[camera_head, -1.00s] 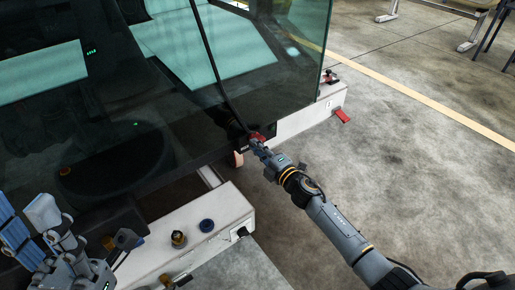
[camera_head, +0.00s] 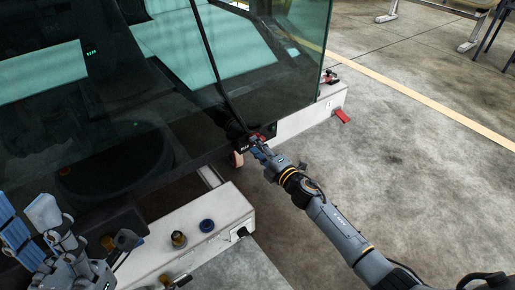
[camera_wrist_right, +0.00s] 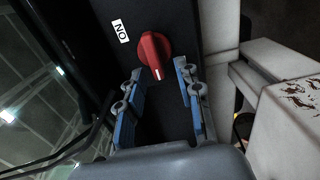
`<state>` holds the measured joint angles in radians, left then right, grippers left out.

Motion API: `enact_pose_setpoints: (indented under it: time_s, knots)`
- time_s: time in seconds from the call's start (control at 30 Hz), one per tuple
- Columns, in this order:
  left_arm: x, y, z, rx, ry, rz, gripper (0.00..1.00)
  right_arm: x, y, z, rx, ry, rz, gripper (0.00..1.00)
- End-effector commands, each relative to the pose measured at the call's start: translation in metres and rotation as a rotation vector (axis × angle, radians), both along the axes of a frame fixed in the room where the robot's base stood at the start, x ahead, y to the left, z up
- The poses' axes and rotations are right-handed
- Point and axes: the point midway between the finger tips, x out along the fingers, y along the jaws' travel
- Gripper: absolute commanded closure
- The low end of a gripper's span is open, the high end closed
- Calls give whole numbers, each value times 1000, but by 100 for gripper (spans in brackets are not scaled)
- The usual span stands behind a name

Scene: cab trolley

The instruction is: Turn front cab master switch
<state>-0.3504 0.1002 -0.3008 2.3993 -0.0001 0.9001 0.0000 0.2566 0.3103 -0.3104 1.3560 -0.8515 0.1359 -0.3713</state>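The master switch is a red rotary knob (camera_wrist_right: 154,54) on a black panel, near the lower cab corner; in the head view it shows as a small red spot (camera_head: 257,137). A white "ON" label (camera_wrist_right: 120,31) sits to its upper left in the wrist view. The knob's white mark is at its lower end, pointing away from the label. My right gripper (camera_wrist_right: 160,88) is open, with blue-padded fingers apart on either side just below the knob, not closed on it. It also shows in the head view (camera_head: 264,151).
A white beam (camera_head: 190,235) with a dark blue cap (camera_head: 206,226) and a brass-coloured fitting (camera_head: 179,239) lies at the front. The dark cab glass (camera_head: 120,100) fills the left. The concrete floor (camera_head: 400,170) at right is clear.

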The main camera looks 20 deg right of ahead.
Motion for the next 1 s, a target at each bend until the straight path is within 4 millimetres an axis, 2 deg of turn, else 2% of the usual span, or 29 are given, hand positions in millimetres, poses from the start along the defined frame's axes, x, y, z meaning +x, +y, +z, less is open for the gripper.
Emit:
enact_pose_setpoints:
  time_s: [0.13,0.23,0.5,0.7,0.83,1.0]
  knots:
    - [0,1,1,0,-2,2,60,-4,-2,0,0,0,0,65]
    - [0,1,1,0,-2,1,60,-16,-6,-1,0,1,0,65]
    - [0,0,0,0,-1,1,60,-70,-25,-1,-1,3,0,65]
    - [0,0,0,0,-1,1,60,-101,-36,-1,-1,2,0,65]
    - [0,0,0,0,-1,1,60,-110,-40,0,0,1,0,65]
    - [0,0,0,0,-1,1,60,-113,-41,0,0,0,1,65]
